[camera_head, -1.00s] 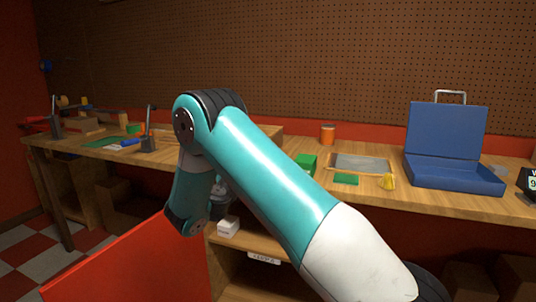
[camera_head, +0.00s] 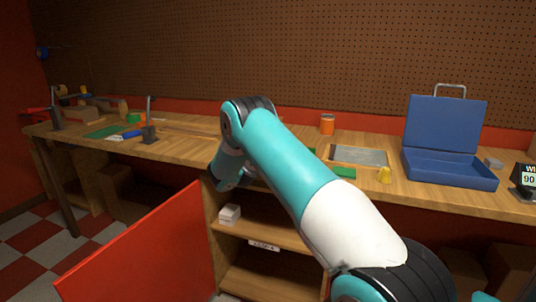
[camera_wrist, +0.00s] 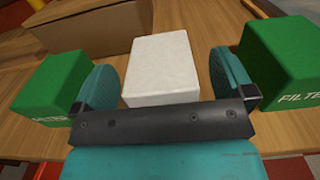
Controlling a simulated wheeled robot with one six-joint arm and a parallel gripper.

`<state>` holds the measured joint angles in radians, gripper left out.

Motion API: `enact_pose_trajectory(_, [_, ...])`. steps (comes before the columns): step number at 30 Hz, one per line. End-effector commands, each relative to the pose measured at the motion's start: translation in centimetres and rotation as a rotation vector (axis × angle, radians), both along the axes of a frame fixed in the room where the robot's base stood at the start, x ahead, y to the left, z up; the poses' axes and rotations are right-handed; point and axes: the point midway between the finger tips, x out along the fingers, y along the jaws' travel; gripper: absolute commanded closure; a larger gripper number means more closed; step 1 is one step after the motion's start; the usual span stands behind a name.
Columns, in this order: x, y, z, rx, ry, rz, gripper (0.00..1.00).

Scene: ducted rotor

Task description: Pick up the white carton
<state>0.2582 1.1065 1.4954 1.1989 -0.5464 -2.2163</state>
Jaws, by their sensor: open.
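A plain white carton (camera_wrist: 160,62) lies on the wooden bench top in the wrist view. It is between two green boxes, the left one (camera_wrist: 48,85) and the right one (camera_wrist: 285,65), which has "FILTER" lettering. My gripper (camera_wrist: 160,85) is open, with one teal finger on each side of the carton in the picture. A gap shows between the carton and each finger; I cannot tell the height of the fingers above the bench. In the head view my arm hides the gripper and this carton.
A cardboard box (camera_wrist: 95,35) is just beyond the carton. A similar small white box (camera_head: 230,214) sits on the shelf under the bench, behind an open red door (camera_head: 145,255). A blue case (camera_head: 450,170), a yellow piece (camera_head: 385,175) and an orange can (camera_head: 327,125) stand on the bench.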

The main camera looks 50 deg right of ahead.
Motion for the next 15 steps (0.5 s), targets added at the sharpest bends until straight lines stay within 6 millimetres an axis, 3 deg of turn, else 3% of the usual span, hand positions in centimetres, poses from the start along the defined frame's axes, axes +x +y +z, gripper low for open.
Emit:
enact_pose_trajectory(4, [0.7, -1.6, 0.0, 0.001, -0.001, -0.001, 0.0])
enact_pose_trajectory(12, [0.8, -1.9, 0.0, 0.001, -0.001, 0.001, 0.0])
enact_pose_trajectory(15, [0.8, -1.8, 0.0, 0.001, -0.001, 0.001, 0.23])
